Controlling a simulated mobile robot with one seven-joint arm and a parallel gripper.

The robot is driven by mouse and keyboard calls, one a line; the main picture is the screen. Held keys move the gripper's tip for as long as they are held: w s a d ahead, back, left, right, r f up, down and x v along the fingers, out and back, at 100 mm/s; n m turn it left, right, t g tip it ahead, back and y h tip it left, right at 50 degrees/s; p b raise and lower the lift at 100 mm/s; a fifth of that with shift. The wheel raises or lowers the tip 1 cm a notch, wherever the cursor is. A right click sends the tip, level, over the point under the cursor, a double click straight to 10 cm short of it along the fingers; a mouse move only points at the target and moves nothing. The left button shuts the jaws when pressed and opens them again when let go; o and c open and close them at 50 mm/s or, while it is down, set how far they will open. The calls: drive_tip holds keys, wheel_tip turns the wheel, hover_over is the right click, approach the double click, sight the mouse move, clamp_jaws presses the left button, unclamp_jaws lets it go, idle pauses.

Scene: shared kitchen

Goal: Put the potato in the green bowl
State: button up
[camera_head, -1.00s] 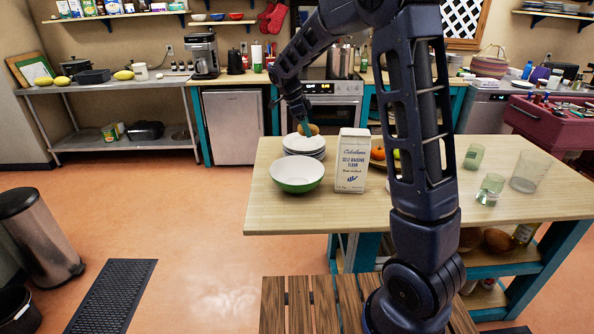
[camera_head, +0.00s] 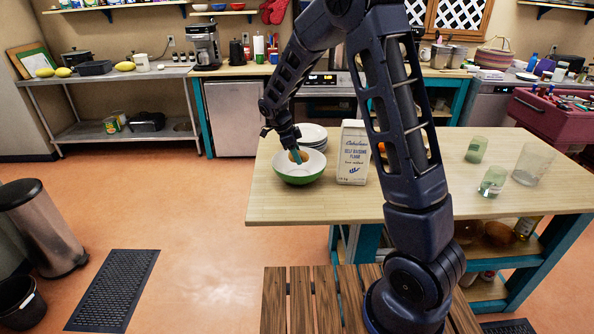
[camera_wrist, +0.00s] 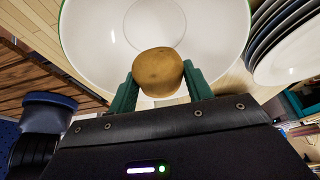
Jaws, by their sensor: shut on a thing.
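The potato (camera_head: 297,156) is brown and round. My gripper (camera_head: 299,156) is shut on it, and it also shows between the two green fingers in the wrist view (camera_wrist: 158,72). The green bowl (camera_head: 290,178) is green outside and white inside, and stands on the wooden table near its left end. The potato is at or over the bowl's opening, towards its right back part; I cannot tell whether it touches the bowl. In the wrist view the bowl's white inside (camera_wrist: 95,40) lies behind the potato.
A stack of white plates (camera_head: 313,133) stands just behind the bowl. A flour box (camera_head: 353,153) stands close to its right. Glasses (camera_head: 492,181) stand further right on the table (camera_head: 420,208). The table left of the bowl is clear.

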drive_tip(key=shift+f, duration=3.6)
drive_tip(key=shift+f, duration=0.2)
drive_tip(key=o, duration=1)
drive_tip(key=v, duration=1.2)
drive_tip(key=s+d+r+n+y, duration=0.2)
drive_tip(key=s+d+r+n, duration=0.2)
drive_tip(key=d+r, duration=0.55)
drive_tip(key=s+d+r+n+t+y, duration=0.1)
drive_tip(key=s+d+r+n, duration=0.5)
drive_tip(key=d, duration=0.4)
drive_tip(key=s+d+n+t, duration=0.1)
drive_tip(key=s+d+n, duration=0.3)
drive_tip(key=s, duration=0.5)
drive_tip(key=s+d+r+n+t+y, duration=0.1)
drive_tip(key=s+d+n, duration=0.3)
drive_tip(key=s, duration=0.6)
drive_tip(key=shift+d+r+t, duration=0.35)
drive_tip(key=shift+d+t, duration=0.45)
drive_tip(key=shift+d, duration=0.35)
